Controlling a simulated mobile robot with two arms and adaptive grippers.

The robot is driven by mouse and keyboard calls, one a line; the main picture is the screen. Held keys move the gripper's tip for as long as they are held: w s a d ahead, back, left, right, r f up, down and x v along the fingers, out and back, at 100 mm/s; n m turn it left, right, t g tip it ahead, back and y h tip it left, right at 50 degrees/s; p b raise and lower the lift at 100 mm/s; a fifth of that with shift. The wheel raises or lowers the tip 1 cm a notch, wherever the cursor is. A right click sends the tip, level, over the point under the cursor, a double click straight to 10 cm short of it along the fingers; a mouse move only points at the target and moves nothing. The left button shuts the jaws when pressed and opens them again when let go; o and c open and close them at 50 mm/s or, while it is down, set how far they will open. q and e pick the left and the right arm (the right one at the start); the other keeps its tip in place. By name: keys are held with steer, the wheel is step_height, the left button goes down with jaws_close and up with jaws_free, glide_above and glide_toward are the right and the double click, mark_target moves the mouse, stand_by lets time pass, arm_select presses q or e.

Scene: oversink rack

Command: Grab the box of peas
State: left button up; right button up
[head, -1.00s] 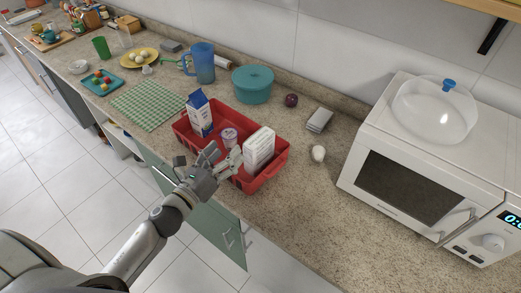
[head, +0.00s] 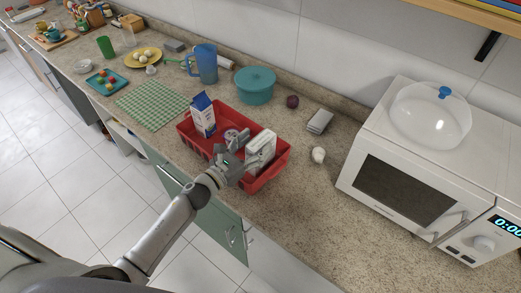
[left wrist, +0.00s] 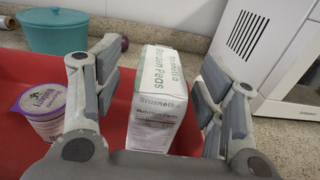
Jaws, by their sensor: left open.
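The box of peas (left wrist: 158,98) is white with green lettering and stands upright in the red basket (left wrist: 25,75). In the head view the box (head: 263,143) is at the right end of the red basket (head: 196,142), partly hidden by my gripper. My left gripper (left wrist: 150,85) is open, with one finger on each side of the box. A gap shows between the box and each finger in the left wrist view. In the head view my left gripper (head: 246,156) reaches into the basket from the front. My right gripper is not in view.
A blue and white carton (head: 203,115) and a cup with a purple lid (left wrist: 42,105) share the basket. A teal pot (head: 256,86) stands behind it. A white microwave (head: 420,150) is at the right, and a white egg-shaped item (head: 318,155) lies between.

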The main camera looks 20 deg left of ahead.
mark_target(261, 139)
arm_select(q)
steer(key=shift+p+x, duration=0.3)
steer(key=shift+x, duration=1.2)
steer(key=shift+f, duration=0.1)
steer(key=shift+s, duration=0.1)
steer(key=shift+c, duration=1.1)
jaws_close()
